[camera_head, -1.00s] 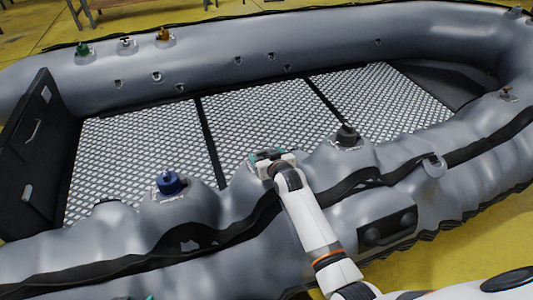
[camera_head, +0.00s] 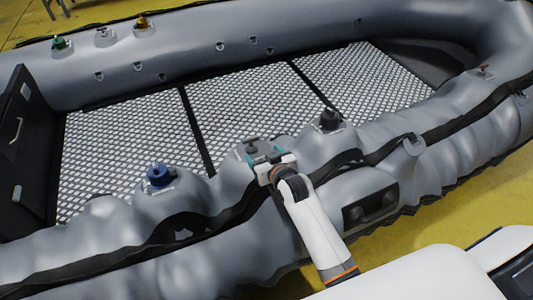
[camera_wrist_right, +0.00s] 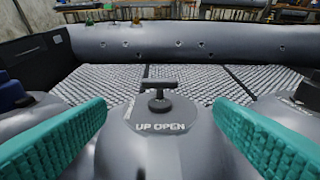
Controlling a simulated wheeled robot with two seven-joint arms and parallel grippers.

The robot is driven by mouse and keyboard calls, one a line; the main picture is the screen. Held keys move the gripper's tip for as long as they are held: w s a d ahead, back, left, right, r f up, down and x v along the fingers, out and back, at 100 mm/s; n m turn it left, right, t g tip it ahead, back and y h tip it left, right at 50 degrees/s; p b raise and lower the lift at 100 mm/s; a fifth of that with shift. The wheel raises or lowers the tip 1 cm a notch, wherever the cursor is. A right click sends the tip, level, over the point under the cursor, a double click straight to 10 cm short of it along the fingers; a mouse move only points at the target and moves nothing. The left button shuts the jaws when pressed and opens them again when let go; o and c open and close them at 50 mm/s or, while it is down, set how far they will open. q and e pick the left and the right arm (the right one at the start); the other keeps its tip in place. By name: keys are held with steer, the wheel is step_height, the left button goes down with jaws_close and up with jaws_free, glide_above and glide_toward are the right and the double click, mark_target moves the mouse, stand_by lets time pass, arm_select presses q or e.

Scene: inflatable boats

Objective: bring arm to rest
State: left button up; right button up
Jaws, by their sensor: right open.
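My right gripper (camera_head: 268,156) is at the near tube of the grey inflatable boat (camera_head: 330,170), between the blue valve (camera_head: 160,175) and the black valve (camera_head: 329,120). Its teal fingers are spread apart and nothing is between them. In the right wrist view, a grey valve with a T-shaped handle (camera_wrist_right: 159,100) stands upright just ahead, between and beyond the open fingers. The words "UP OPEN" are on its base. The fingers do not touch it. My left gripper is not in view.
The boat's floor panels (camera_head: 245,100) are bare. A black strap (camera_head: 345,160) runs along the near tube. Yellow floor (camera_head: 420,240) shows at the lower right.

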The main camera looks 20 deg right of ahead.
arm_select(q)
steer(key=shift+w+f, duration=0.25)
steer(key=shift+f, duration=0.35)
arm_select(e)
steer(key=shift+v, duration=0.8)
